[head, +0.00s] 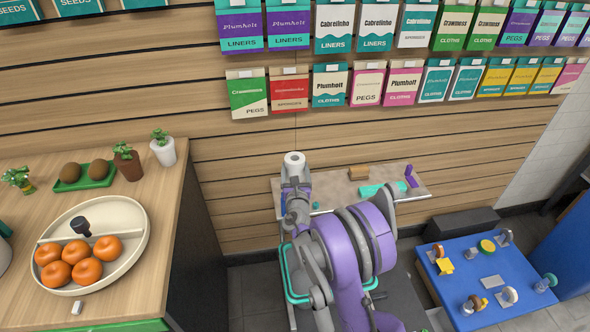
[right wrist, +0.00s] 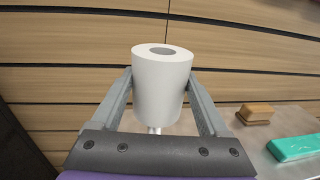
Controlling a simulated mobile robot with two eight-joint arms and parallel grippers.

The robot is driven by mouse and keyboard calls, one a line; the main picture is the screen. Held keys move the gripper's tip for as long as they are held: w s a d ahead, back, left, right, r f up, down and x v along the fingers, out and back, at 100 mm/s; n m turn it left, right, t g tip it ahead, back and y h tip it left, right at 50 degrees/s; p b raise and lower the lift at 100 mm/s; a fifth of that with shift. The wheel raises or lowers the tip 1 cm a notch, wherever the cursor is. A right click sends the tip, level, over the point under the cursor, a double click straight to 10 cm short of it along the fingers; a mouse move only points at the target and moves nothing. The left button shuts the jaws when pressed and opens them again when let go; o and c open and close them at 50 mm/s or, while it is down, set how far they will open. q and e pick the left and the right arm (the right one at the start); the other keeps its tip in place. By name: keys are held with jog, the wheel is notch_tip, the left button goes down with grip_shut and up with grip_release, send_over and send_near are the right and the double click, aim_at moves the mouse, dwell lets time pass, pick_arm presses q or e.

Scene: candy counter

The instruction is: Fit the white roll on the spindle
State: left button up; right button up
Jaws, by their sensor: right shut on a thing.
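The white roll (head: 294,158) is upright at the tip of my right arm, near the left end of a grey shelf. In the right wrist view the roll (right wrist: 162,88) sits between the two fingers of my right gripper (right wrist: 160,85), which is shut on its sides. Its dark centre hole faces up. A short pale post (right wrist: 154,130), likely the spindle, shows just under the roll's lower edge. Whether it enters the roll is hidden. My left gripper is in neither view.
The grey shelf (head: 335,190) against the slatted wall carries a brown block (head: 358,173), a teal item (head: 382,188) and a purple item (head: 410,176). A wooden counter (head: 168,230) stands left. A blue table (head: 470,265) with small items stands right.

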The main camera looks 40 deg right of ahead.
jog(key=shift+f+b, duration=0.95)
jog(key=shift+f, duration=0.7)
jog(key=o, duration=1.3)
jog(key=v, duration=1)
jog(key=shift+s+a, duration=0.25)
jog(key=shift+s, duration=0.05)
